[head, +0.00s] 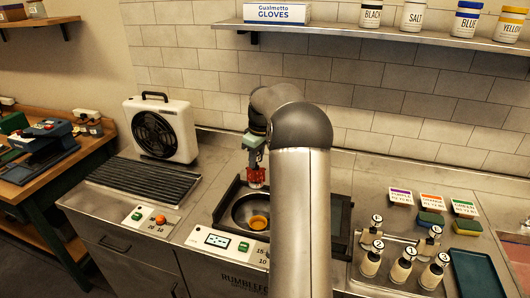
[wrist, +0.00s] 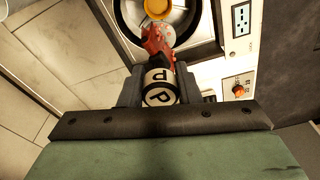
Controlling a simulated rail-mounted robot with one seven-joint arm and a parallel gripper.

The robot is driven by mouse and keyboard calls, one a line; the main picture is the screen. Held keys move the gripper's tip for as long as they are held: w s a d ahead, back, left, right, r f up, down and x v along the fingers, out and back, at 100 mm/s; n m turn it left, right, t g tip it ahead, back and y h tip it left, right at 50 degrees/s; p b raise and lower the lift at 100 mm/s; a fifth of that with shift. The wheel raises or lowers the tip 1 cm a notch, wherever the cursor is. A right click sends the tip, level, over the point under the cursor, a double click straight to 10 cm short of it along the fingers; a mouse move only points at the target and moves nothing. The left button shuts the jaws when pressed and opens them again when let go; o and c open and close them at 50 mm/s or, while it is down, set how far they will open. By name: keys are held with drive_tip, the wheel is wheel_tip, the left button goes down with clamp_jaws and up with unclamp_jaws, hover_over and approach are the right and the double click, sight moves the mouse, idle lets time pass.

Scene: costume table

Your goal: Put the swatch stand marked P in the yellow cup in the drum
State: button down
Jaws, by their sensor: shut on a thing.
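My gripper (wrist: 160,84) is shut on the swatch stand marked P (wrist: 160,97), a white-and-black piece with a red swatch (wrist: 157,45) at its far end. In the head view the red swatch (head: 256,178) hangs below my gripper (head: 256,158), at the back of the drum (head: 238,212). The yellow cup (head: 258,222) is inside the round steel drum. In the wrist view the yellow cup (wrist: 157,8) is at the top edge, partly cut off, just beyond the red swatch. I cannot tell the height of the swatch above the drum.
Several numbered stands (head: 401,268) stand in a rack at the right, near a teal tray (head: 478,275) and sponges (head: 431,219). A fan heater (head: 161,130) stands at the left behind a black grate (head: 142,183). A shelf (head: 390,38) runs above. My arm hides part of the counter.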

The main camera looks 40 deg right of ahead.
sight(258, 167)
wheel_tip(258, 167, down, 4)
drive_tip(key=shift+s+d+r+b, duration=0.1)
drive_tip(key=shift+s+d+b, duration=0.05)
drive_tip(key=shift+b, duration=0.35)
wheel_tip(258, 167, down, 17)
drive_tip(key=b, duration=1)
drive_tip(key=shift+b, duration=0.4)
drive_tip(key=shift+f, duration=0.3)
drive_tip(key=c, duration=0.6)
unclamp_jaws()
drive_tip(key=shift+r, duration=0.1)
drive_tip(key=shift+r+p, duration=2.1)
drive_tip(key=shift+r, duration=1.35)
